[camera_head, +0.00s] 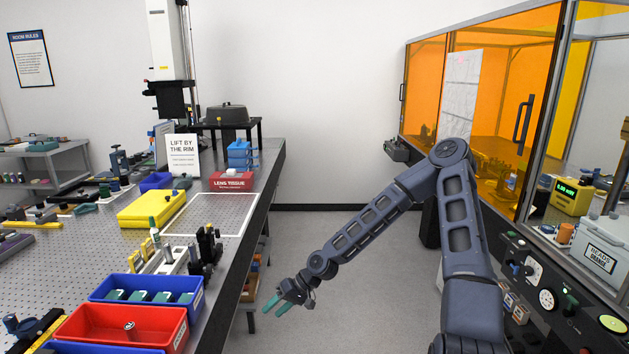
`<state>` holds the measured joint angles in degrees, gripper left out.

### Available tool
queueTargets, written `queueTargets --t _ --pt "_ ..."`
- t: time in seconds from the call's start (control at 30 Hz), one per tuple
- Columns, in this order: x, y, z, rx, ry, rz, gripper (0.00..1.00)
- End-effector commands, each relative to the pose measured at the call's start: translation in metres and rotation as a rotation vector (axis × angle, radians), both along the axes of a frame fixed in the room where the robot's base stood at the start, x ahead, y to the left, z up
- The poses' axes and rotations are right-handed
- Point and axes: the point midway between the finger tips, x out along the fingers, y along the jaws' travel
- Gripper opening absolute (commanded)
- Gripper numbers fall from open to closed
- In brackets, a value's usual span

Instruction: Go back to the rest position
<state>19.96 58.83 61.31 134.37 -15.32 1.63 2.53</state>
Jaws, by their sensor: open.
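My gripper (287,302) has green fingertips and is at the lower middle of the head view. It is open with nothing between its fingers. It hangs over the aisle floor, just right of the optical table's edge and apart from it. My dark blue-grey arm reaches down to it from the right side of the picture, bent at a raised elbow.
The optical table (222,277) on the left bears a red bin (176,340), a blue bin (195,307), a yellow case (150,206) and a lens tissue box (231,182). An orange-panelled enclosure (424,85) with a control panel stands right. The aisle floor (345,320) between is clear.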

Motion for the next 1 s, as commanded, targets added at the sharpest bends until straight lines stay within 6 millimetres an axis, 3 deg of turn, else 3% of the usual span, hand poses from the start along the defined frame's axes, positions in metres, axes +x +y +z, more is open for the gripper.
queueTargets --t 0.23,0.47,0.77,1.0 --pt "0.01 -0.046 -0.005 -0.176 -0.058 0.026 0.5" --pt "0.021 -0.091 0.002 -0.328 -0.106 0.027 0.5" --pt "0.037 -0.148 0.029 -0.506 -0.162 -0.003 0.5" --pt "0.046 -0.193 0.063 -0.63 -0.201 -0.053 0.5"
